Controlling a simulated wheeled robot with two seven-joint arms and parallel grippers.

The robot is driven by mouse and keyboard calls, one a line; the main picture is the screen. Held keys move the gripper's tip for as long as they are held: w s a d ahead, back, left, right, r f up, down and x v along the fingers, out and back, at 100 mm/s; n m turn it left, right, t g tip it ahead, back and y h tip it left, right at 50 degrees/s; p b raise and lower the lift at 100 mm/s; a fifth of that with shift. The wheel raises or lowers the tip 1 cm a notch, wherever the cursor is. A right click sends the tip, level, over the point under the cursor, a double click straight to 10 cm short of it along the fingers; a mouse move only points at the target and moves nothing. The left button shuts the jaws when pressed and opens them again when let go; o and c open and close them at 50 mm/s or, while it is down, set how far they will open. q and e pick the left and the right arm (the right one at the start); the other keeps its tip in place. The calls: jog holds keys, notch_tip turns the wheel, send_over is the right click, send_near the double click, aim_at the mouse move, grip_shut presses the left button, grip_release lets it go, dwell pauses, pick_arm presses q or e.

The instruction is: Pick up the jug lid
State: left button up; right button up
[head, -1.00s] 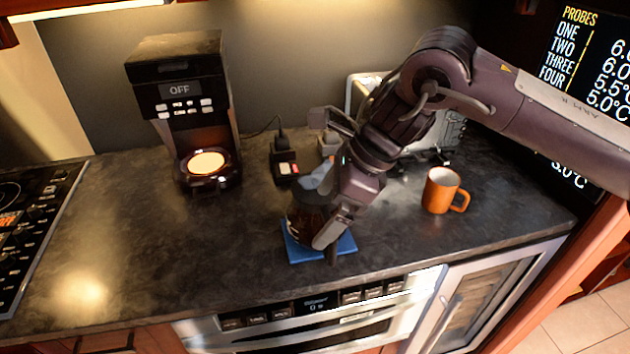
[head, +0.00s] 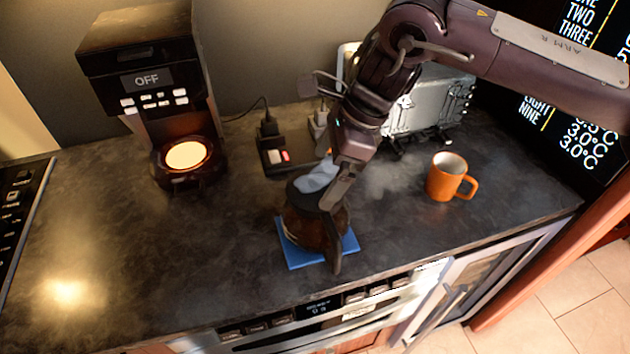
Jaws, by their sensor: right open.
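The jug (head: 300,226) is dark brown glass and stands on a blue mat (head: 298,257) near the counter's front edge. The jug lid (head: 316,180) shows as a grey-blue piece on top of the jug, partly hidden by my right gripper. My right gripper (head: 335,195) is open, at the lid and the jug's right side. My left gripper is not in view.
A coffee maker (head: 140,80) marked OFF, with a glowing plate, stands at the back left. A power strip (head: 277,160) lies behind the jug. A silver toaster (head: 425,105) stands behind my right arm. An orange mug (head: 446,178) stands to the right. The left counter is clear.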

aim_at(315, 186)
jog(key=shift+x, duration=1.5)
jog(key=shift+w+r, duration=0.1)
jog(key=c, duration=0.6)
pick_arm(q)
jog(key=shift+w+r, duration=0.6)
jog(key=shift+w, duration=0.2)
pick_arm(e)
jog(key=shift+c, duration=0.4)
jog(key=shift+r, duration=0.15)
